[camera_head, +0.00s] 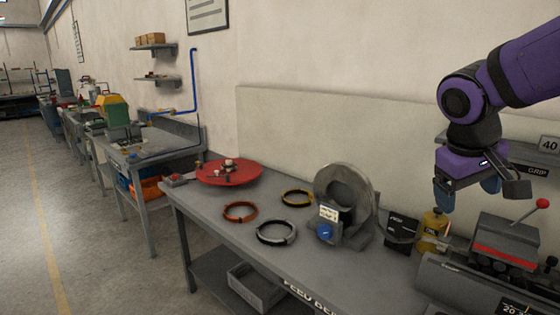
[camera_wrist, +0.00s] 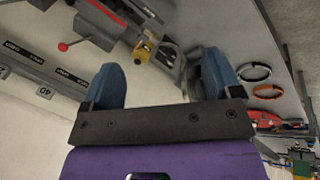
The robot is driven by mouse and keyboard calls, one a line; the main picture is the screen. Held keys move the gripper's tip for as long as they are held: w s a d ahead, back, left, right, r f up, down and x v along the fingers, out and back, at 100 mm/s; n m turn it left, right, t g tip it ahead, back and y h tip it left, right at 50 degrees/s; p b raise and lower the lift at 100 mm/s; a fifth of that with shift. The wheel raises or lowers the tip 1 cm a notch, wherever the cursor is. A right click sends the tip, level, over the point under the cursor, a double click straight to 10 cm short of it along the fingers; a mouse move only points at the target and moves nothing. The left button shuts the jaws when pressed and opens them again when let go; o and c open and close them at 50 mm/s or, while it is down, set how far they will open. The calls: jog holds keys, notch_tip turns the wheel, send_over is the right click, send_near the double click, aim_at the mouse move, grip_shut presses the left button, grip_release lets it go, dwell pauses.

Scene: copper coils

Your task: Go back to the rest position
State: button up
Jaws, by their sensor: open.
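My purple arm reaches in from the upper right of the head view. My gripper (camera_head: 467,190) hangs above the right part of the bench, over a yellow bottle and grey machinery, apart from both. In the wrist view my gripper (camera_wrist: 160,85) shows two blue fingertips spread wide with nothing held between them. On the bench lie an orange-red coil (camera_head: 240,219), a silver-and-black coil (camera_head: 276,240) and a yellow coil (camera_head: 297,191), all well to the left of the gripper.
Machinery with a red-knobbed lever (camera_head: 542,204) is at right. A red round plate (camera_head: 215,178) is at the far left end. The floor at left is clear.

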jog(key=s+a+r+t+y, duration=0.1)
jog(key=s, duration=0.5)
jog(key=s+r+m+t+y, duration=0.1)
jog(key=s+t+y, duration=0.1)
jog(key=s, duration=0.5)
jog(key=shift+a+y, duration=0.3)
jog(key=shift+a, duration=0.1)
